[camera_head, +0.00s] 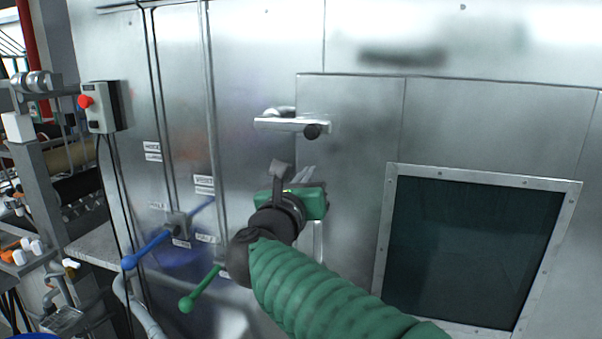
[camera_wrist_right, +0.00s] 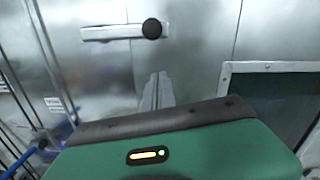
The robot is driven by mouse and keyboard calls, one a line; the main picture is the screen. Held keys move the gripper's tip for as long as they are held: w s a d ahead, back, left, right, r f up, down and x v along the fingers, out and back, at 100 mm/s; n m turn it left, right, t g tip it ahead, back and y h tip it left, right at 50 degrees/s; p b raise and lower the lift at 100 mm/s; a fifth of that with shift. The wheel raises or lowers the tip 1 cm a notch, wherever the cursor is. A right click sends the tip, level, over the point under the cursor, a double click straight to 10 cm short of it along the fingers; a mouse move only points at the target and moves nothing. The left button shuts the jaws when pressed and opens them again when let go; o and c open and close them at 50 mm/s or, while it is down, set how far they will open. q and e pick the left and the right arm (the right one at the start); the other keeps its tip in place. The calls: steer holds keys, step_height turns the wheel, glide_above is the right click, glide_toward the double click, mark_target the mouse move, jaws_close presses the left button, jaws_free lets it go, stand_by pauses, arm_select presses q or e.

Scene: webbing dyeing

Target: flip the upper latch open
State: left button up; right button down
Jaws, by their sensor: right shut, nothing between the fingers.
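The upper latch (camera_head: 285,124) is a light metal bar with a dark round knob at its right end. It lies level across the left edge of the metal door panel. My left gripper is not in view.
A dark framed window (camera_head: 470,245) is at the right of the door. A blue-handled lever (camera_head: 150,248) and a green-handled lever (camera_head: 203,287) stick out at lower left. A control box (camera_head: 104,106) with a red button is at far left. The metal around the latch is clear.

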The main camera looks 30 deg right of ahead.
steer(key=r+p, duration=0.1)
steer(key=w+d+r+p, duration=0.2)
steer(key=r, duration=0.1)
steer(key=shift+w+p, duration=0.15)
steer(key=shift+p, duration=0.25)
steer(key=shift+w+a, duration=0.1)
